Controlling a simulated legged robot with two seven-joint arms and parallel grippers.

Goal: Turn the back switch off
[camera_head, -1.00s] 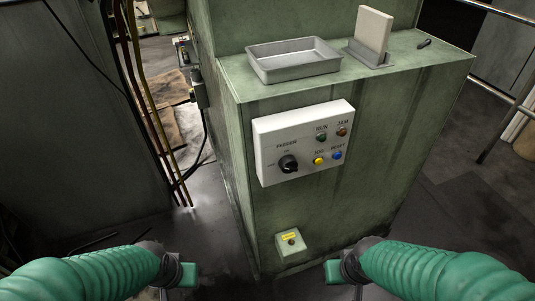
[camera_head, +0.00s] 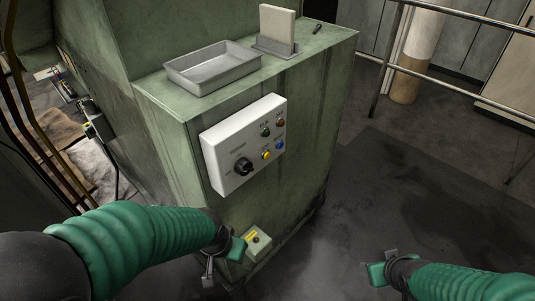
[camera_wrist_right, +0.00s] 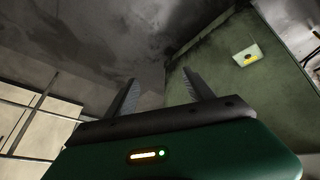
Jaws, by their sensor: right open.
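A green machine cabinet (camera_head: 160,135) carries a white control panel (camera_head: 217,170) with a black rotary knob (camera_head: 243,166) and several coloured buttons on its front. A small box with a yellow label (camera_head: 258,243) sits low on the front; it also shows in the right wrist view (camera_wrist_right: 247,56). Small switch-like boxes (camera_head: 95,128) are on the cabinet's left side; I cannot tell which is the back switch or its setting. My left gripper (camera_head: 222,262) is beside the low box; its jaw opening is unclear. My right gripper (camera_head: 375,268) is open and empty over the floor (camera_wrist_right: 160,85).
A grey tray (camera_head: 195,82) and a holder with a pale upright block (camera_head: 277,30) stand on the cabinet top, beside a small dark object (camera_head: 317,28). A metal railing (camera_head: 440,80) and a white-brown post (camera_head: 413,60) are behind at right. Floor (camera_head: 400,190) right of the cabinet is clear.

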